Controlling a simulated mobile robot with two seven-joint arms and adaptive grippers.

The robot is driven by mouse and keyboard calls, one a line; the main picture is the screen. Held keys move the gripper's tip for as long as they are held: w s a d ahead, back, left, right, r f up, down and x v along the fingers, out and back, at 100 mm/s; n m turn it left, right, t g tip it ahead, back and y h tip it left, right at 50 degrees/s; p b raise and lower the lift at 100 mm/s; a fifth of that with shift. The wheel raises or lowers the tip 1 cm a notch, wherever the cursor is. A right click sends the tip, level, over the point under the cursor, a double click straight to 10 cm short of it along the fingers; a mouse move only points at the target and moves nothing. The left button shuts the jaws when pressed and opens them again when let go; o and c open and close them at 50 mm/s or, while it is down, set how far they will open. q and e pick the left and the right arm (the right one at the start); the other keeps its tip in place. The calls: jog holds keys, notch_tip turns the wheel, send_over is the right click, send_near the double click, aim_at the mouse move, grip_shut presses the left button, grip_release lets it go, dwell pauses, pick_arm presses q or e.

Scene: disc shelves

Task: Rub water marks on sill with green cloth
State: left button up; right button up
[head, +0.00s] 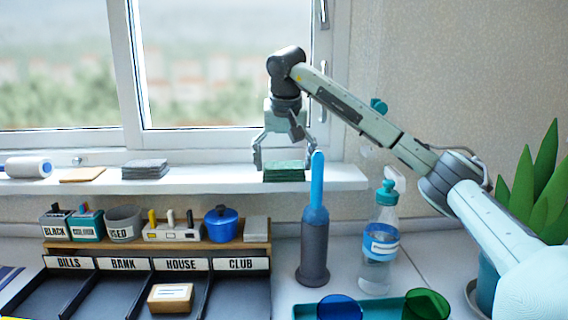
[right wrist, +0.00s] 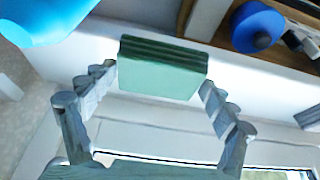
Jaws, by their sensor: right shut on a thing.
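The green cloth (head: 284,172) is a folded, layered block at the right part of the white window sill (head: 215,181). My right gripper (head: 284,159) comes down over it from above and is shut on it. In the right wrist view the cloth (right wrist: 163,70) sits between the two fingers of the gripper (right wrist: 160,84), at their tips. The cloth is at the sill surface; whether it presses on it I cannot tell. I cannot make out water marks on the sill. My left gripper is not in view.
A grey folded stack (head: 145,169), a tan pad (head: 82,175) and a lint roller (head: 28,167) lie farther left on the sill. A blue-topped bottle brush (head: 316,230) and a spray bottle (head: 380,245) stand below, right. A labelled sorter (head: 160,264) fills the lower left.

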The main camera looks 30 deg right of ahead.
jog(key=shift+w+d+f, duration=0.1)
jog(key=shift+w+d, duration=0.4)
jog(key=shift+w, duration=0.35)
jog(key=shift+w+d+r, duration=0.1)
jog(key=shift+w+d, duration=0.4)
jog(key=shift+w, duration=0.3)
jog(key=shift+w+d+f, duration=0.1)
jog(key=shift+w+d, duration=0.4)
jog(key=shift+w, duration=0.35)
jog(key=shift+r, duration=3.05)
notch_tip(320, 180, up, 3)
